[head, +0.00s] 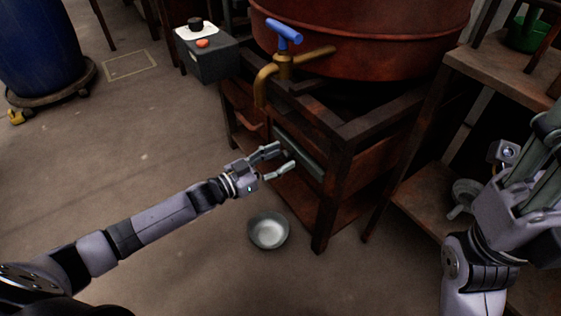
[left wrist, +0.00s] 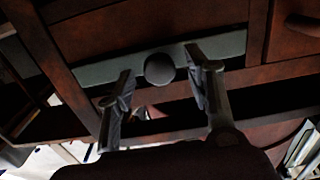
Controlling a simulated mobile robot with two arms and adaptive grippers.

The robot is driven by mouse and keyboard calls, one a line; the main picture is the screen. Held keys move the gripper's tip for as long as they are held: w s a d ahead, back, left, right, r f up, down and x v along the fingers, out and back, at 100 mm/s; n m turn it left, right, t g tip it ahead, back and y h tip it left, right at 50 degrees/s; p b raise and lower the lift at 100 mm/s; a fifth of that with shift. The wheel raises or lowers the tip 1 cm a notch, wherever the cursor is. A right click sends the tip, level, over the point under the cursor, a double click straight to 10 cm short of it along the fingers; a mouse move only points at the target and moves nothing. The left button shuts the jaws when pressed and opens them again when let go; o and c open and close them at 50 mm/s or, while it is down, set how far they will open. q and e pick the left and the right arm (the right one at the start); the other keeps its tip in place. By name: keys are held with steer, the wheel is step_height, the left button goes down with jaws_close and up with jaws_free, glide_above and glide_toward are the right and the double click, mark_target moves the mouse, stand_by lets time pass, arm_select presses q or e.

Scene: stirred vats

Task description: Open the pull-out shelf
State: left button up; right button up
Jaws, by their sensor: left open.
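The pull-out shelf (head: 308,160) has a grey-green front, set in the dark brown wooden stand beneath the red vat. The shelf front also shows in the left wrist view (left wrist: 95,75), with a round dark knob (left wrist: 159,69) at its middle. My left gripper (head: 284,159) is open at the shelf front. In the left wrist view its fingers stand on either side of the knob, with gaps showing between. My right gripper (head: 533,160) is at the right edge of the head view, partly cut off. Its jaw opening is not clear.
A brass tap (head: 285,67) with a blue handle juts out above the shelf. A control box (head: 207,60) stands left of it. A metal bowl (head: 268,231) lies on the floor below my left gripper. A wooden rack (head: 480,68) stands right.

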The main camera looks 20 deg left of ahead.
arm_select(q)
steer(key=shift+w+d, duration=0.25)
steer(key=shift+w, duration=0.05)
steer(key=shift+c, duration=0.3)
jaws_close()
stand_by(0.5)
